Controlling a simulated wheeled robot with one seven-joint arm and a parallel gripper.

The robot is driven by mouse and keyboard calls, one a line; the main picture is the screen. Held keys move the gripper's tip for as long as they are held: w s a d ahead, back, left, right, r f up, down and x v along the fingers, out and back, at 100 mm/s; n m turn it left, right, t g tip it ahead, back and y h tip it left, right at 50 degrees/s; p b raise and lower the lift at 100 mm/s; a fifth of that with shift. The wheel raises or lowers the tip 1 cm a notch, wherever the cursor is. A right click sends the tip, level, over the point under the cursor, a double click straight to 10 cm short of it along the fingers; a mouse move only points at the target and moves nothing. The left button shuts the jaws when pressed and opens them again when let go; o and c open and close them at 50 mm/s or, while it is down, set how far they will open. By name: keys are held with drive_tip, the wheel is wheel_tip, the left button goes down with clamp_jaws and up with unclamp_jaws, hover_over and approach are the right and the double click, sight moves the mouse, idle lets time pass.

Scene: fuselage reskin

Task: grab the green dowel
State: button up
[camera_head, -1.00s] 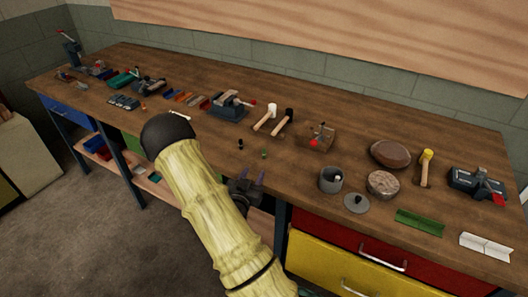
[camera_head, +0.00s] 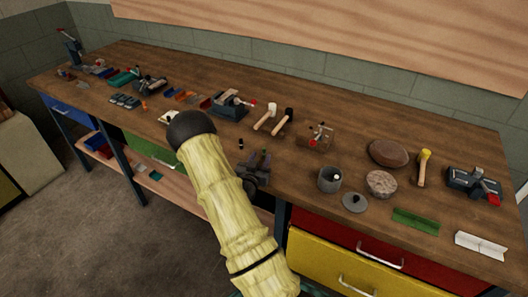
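The green dowel (camera_head: 264,152) is a very small upright peg near the front edge of the wooden workbench, mostly hidden by my fingertips. My gripper (camera_head: 258,160) is at the bench's front edge, with its two fingers apart and pointing toward the back of the bench. The fingertips are right at the dowel. I cannot tell whether they are around it or touching it.
A small black peg (camera_head: 240,143) stands just left of the gripper. A grey pot (camera_head: 329,179) stands further right on the workbench (camera_head: 350,125).

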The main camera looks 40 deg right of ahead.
sight(264, 153)
drive_tip(key=shift+x, duration=1.4)
clamp_jaws()
